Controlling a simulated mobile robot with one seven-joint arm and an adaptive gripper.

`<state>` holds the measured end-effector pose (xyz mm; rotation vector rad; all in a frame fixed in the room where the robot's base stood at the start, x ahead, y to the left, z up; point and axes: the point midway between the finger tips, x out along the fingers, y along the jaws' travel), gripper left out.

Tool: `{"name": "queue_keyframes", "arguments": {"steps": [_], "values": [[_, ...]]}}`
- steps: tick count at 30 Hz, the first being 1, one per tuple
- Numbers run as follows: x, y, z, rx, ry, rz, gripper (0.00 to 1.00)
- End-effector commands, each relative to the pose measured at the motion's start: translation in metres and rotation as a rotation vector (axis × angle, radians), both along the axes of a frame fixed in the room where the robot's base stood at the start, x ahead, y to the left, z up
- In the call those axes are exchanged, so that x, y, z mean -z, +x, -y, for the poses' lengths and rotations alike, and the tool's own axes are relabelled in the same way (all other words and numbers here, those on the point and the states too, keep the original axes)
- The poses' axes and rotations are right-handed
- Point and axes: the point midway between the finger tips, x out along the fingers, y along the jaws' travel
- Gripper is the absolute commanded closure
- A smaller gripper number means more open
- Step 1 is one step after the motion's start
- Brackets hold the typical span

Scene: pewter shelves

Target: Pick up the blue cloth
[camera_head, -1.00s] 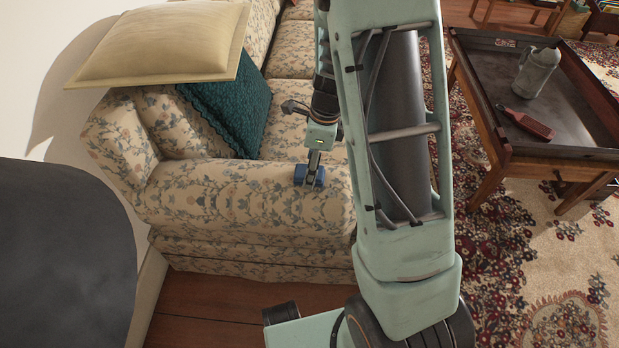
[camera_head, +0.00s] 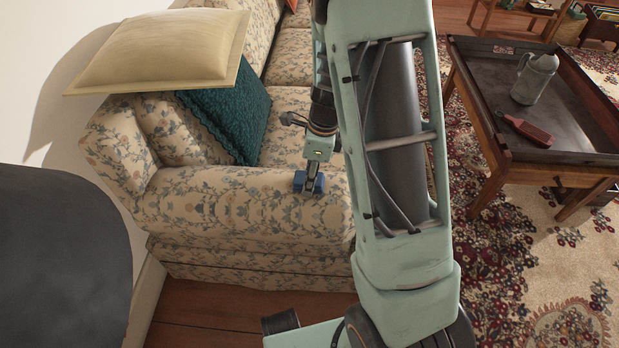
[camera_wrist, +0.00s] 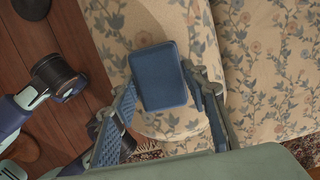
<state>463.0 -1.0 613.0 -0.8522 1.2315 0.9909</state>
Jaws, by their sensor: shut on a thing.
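The blue cloth (camera_wrist: 158,74) looks like a flat, folded rectangle in the wrist view. It lies between the two fingers of my gripper (camera_wrist: 160,82), over the floral sofa arm (camera_wrist: 150,25). The fingers are shut on its sides. In the head view my gripper (camera_head: 309,184) points down at the top of the sofa arm (camera_head: 235,205). There the cloth cannot be told apart from the blue fingertips. I cannot tell whether the cloth still touches the sofa arm.
A teal cushion (camera_head: 238,115) and a beige cushion (camera_head: 155,48) are at the sofa's left end. A wooden tray table (camera_head: 485,100) with a grey jug (camera_head: 534,77) and a red-brown brush (camera_head: 524,129) stands on the patterned rug at right.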

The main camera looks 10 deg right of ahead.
Motion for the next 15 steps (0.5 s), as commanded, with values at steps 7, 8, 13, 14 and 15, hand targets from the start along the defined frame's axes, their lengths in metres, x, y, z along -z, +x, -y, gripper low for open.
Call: {"name": "queue_keyframes", "arguments": {"steps": [7, 8, 13, 14, 15], "values": [[-0.022, 0.0, 0.0, 0.0, 0.001, 0.001, 0.81], [-0.028, 0.001, 0.0, 0.0, 0.001, 0.001, 0.81], [-0.06, -0.018, 0.006, 0.001, 0.001, 0.003, 0.81], [-0.068, -0.024, 0.008, 0.002, 0.001, 0.004, 0.81], [-0.077, -0.031, 0.011, 0.003, 0.002, 0.004, 0.81]]}}
